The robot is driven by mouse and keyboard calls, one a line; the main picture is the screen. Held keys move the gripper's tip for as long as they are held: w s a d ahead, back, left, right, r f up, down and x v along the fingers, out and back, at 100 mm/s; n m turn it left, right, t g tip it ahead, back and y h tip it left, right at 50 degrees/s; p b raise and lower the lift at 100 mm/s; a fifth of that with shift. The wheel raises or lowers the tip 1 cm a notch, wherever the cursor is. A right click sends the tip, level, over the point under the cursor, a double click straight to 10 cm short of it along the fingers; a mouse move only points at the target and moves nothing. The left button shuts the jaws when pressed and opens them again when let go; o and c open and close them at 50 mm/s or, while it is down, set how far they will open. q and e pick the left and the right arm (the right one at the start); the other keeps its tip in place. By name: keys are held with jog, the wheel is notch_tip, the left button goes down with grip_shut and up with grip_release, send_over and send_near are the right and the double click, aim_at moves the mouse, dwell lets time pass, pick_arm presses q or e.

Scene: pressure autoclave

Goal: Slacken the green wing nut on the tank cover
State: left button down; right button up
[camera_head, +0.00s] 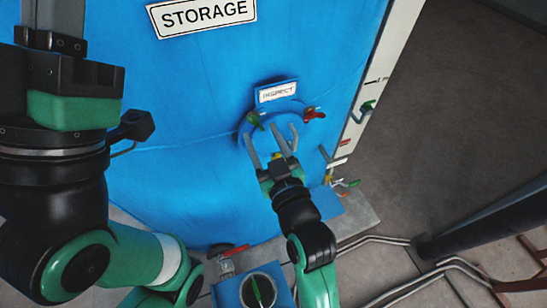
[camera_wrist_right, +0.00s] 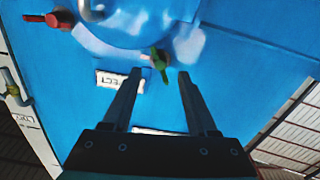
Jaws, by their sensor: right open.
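The green wing nut (camera_head: 255,121) sits at the left edge of the round blue tank cover (camera_head: 272,115), below the INSPECT label. In the right wrist view the green wing nut (camera_wrist_right: 159,62) shows centred just beyond the fingertips, its long wing pointing down between them. My right gripper (camera_head: 260,131) is open and empty, its two fingers pointing at the nut, one on each side. In the right wrist view both fingers (camera_wrist_right: 160,72) show apart; I see no contact with the nut.
A red wing nut (camera_head: 314,114) sits at the cover's right side, and a grey handle (camera_head: 295,136) stands near the right finger. Coloured valves (camera_head: 345,183) and a green-handled valve (camera_head: 367,106) are to the right. A blue open-topped box (camera_head: 226,292) is below.

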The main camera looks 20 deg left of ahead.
jog(key=v, duration=0.7)
jog(key=shift+s+d+b, duration=0.2)
jog(key=shift+s+b, duration=0.05)
jog(key=shift+b, duration=0.05)
